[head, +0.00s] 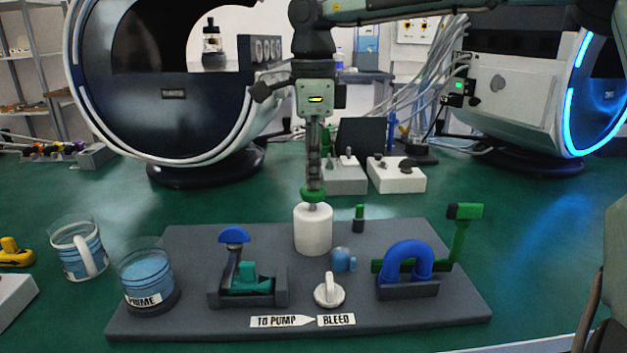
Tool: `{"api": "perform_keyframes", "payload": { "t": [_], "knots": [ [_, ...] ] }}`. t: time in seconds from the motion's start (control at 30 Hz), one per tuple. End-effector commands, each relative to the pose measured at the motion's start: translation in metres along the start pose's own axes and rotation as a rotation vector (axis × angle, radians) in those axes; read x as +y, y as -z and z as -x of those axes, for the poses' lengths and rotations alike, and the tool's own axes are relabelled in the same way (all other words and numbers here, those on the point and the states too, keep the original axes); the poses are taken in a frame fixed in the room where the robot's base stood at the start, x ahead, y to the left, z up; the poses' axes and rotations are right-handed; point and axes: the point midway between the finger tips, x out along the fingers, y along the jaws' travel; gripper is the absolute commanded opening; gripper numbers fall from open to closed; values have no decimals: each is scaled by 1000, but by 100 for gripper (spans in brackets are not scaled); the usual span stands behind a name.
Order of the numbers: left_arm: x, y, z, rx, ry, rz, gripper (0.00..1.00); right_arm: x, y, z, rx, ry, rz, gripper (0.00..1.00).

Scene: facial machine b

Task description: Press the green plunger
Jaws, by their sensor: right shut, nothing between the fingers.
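The green plunger (313,196) is a round green cap on a short stem. It stands on top of a white cylinder (313,230) on the dark grey board (200,318). My right gripper (314,180) points straight down from above, with its fingers shut and empty. Its fingertips are right over the plunger's cap and overlap it in the picture. I cannot tell whether they touch it. A short length of stem shows between cap and cylinder. My left gripper is not in view.
The board also holds a beaker marked PRIME (146,278), a blue-topped lever (234,236), a white valve knob (329,289), a blue arch (406,260) and a green crank handle (465,212). A jug (78,249) stands at left. Control boxes (396,176) stand behind.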

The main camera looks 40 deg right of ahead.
Motion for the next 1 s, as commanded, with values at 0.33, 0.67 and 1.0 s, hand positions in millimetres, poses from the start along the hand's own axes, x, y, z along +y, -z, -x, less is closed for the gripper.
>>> {"api": "perform_keyframes", "payload": {
  "t": [0.33, 0.67, 1.0],
  "knots": [
    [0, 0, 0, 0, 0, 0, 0, 1, 0, -2, 2, -3, 0, 0],
    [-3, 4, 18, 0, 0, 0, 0, 0, 0, 24, 3, -2, 0, 0],
    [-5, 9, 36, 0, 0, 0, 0, 0, 0, 51, 1, -1, 0, 0]
  ]
}}
